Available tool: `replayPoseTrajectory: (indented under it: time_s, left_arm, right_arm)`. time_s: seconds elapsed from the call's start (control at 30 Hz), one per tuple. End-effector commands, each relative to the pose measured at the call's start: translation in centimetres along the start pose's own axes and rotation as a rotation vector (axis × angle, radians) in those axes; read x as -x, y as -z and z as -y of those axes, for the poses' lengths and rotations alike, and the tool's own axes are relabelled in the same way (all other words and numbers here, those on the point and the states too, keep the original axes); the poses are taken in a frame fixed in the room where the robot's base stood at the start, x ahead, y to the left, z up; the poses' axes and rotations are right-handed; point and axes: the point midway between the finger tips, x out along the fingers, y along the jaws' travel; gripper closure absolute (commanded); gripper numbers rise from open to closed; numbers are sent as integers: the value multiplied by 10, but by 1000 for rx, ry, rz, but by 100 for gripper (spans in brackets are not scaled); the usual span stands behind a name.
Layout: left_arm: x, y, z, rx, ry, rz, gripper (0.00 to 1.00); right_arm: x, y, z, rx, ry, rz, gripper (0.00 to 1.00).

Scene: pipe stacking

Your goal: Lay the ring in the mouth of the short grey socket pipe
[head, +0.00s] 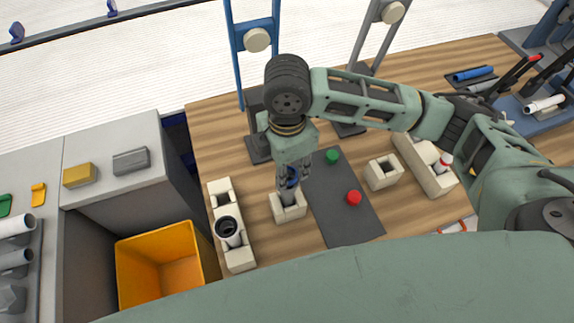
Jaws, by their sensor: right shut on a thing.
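My right gripper (288,190) points down over the small beige holder block (289,212) near the middle of the table. It is shut on a small dark-blue thing (293,178), which seems to be the ring; the fingers hide much of it. A grey piece, perhaps the short grey socket pipe, shows just below between the fingers and the block. I cannot tell whether the ring touches it. A pipe with a wide dark mouth (228,229) sits in the long beige holder (239,260) to the left. My left gripper is out of view.
A dark mat (345,215) right of the block carries a green button (333,156) and a red button (354,198). An empty square block (382,173) and another holder (436,180) stand further right. A yellow bin (165,262) is at left.

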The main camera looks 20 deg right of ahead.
Motion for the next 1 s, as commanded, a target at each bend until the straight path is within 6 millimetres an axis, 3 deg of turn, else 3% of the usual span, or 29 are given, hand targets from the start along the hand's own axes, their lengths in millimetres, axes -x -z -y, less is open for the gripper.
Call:
replayPoseTrajectory:
  time_s: [1.0]
  left_arm:
    - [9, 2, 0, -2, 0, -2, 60]
  right_arm:
    - [-2, 0, 0, 0, 0, 0, 86]
